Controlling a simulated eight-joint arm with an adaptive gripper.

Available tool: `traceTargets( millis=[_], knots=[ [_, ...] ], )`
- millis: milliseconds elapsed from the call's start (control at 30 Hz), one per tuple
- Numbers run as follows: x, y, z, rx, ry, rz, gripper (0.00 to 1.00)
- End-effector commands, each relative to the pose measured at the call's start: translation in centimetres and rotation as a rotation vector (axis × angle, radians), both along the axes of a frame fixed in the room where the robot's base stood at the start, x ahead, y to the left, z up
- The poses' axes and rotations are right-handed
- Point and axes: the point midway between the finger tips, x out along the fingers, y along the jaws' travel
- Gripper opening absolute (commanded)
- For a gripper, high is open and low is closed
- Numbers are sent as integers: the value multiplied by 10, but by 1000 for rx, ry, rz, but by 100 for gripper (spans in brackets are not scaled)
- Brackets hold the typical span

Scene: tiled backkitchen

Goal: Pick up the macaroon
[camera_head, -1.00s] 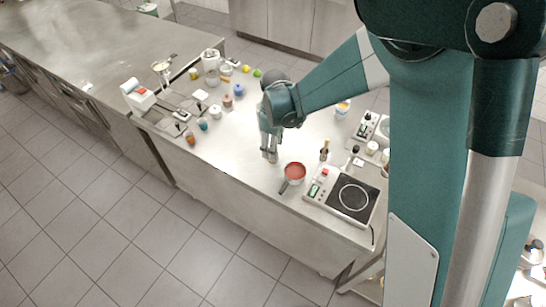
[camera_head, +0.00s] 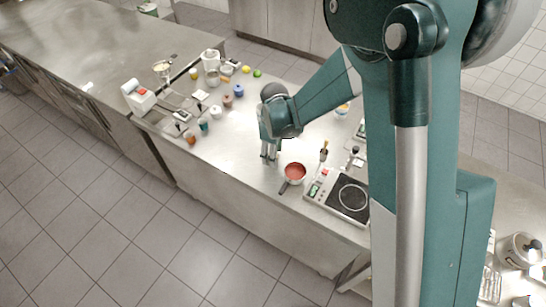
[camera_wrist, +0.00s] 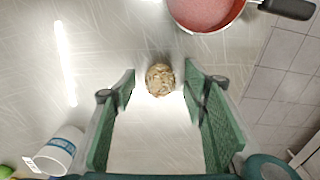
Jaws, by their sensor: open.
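The macaroon (camera_wrist: 160,79) is a small round, brownish, rough-surfaced piece on the steel counter, seen in the wrist view just beyond and between my fingertips. My gripper (camera_wrist: 160,88) is open, with one green finger to the left and one to the right, and nothing held between them. In the head view my gripper (camera_head: 269,157) points down over the counter near its front edge. The macaroon cannot be made out there.
A hot plate (camera_head: 345,195) is further right. Several cups and jars stand left, including a teal cup (camera_head: 203,126). The steel counter (camera_head: 235,155) between is clear.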

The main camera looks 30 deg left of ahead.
Motion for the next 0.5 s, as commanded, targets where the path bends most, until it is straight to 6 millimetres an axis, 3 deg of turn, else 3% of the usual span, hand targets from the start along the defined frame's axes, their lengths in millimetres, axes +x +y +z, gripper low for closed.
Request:
traceTargets(
  millis=[500],
  knots=[
    [0, 0, -8, 0, 0, 0, 44]
  ],
)
